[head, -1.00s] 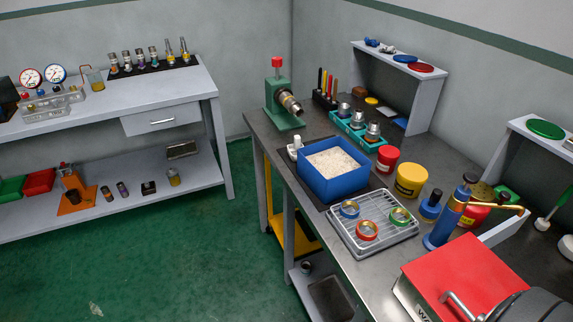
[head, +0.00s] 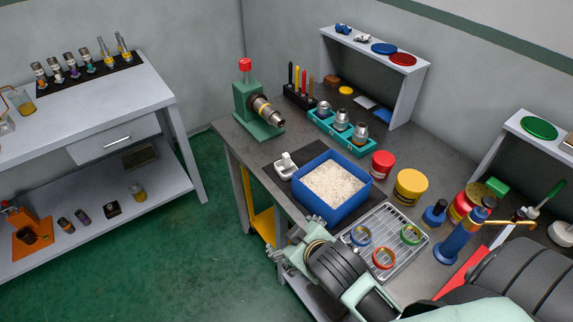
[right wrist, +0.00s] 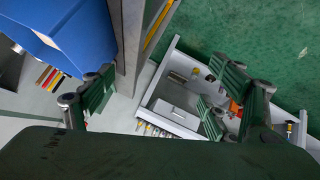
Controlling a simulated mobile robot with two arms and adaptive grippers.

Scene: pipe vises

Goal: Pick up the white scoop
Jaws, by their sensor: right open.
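The white scoop (head: 286,166) sits on a dark mat at the left corner of the blue bin (head: 318,203) in the head view. The bin holds white granules. My right gripper (head: 298,248) is open and empty, in front of the bin's near side at the bench's front edge, apart from the scoop. In the right wrist view its green fingers (right wrist: 160,95) are spread wide, with the blue bin (right wrist: 65,30) at the upper left. I cannot make out the scoop there. My left gripper is not in view.
A wire tray (head: 393,266) with colored rings lies right of my right gripper. A green vise (head: 258,112) stands behind the scoop. The bench's left front is clear.

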